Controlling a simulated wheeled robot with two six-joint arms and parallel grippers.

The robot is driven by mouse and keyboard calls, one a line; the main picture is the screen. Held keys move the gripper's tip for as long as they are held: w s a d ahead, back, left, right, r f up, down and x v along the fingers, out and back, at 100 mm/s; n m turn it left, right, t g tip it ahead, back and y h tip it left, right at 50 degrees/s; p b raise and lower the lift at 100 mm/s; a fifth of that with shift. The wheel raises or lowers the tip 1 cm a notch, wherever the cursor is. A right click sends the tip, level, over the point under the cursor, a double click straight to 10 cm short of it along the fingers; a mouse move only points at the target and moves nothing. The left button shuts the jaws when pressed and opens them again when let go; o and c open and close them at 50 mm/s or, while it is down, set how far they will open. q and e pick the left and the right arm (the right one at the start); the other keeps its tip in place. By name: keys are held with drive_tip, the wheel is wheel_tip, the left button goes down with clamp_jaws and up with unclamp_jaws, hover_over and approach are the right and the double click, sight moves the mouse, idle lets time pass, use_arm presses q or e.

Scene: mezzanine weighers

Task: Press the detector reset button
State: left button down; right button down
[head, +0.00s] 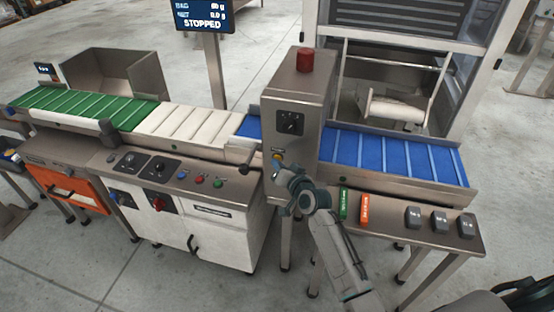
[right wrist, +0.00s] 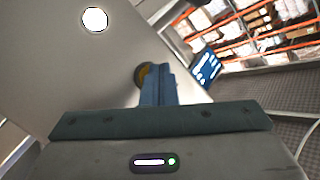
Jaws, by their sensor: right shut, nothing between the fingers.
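The detector reset button (head: 277,155) is a small yellow button low on the front of the steel detector housing (head: 301,90). In the right wrist view, part of its yellow face and dark ring (right wrist: 140,75) shows beside the fingertips; the rest is hidden behind them. My right gripper (head: 277,168) is shut and empty, its fingertips right at the button. The fingers (right wrist: 158,86) also show in the right wrist view, pointing at the housing face. I cannot tell whether they touch the button. My left gripper is not in view.
A black rotary knob (head: 290,123) sits above the button and a red dome (head: 305,60) tops the housing. A blue belt (head: 390,155) runs through it. A steel shelf (head: 390,222) holds green and orange pieces and dark weights. The screen (head: 203,14) reads STOPPED.

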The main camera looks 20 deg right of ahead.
drive_tip(key=shift+s+a, duration=0.4)
drive_tip(key=shift+s, duration=0.25)
drive_tip(key=s+a+p, duration=0.1)
drive_tip(key=s, duration=0.1)
drive_tip(key=s+a, duration=0.1)
drive_tip(key=s, duration=0.1)
drive_tip(key=shift+a+p, duration=0.4)
idle(0.5)
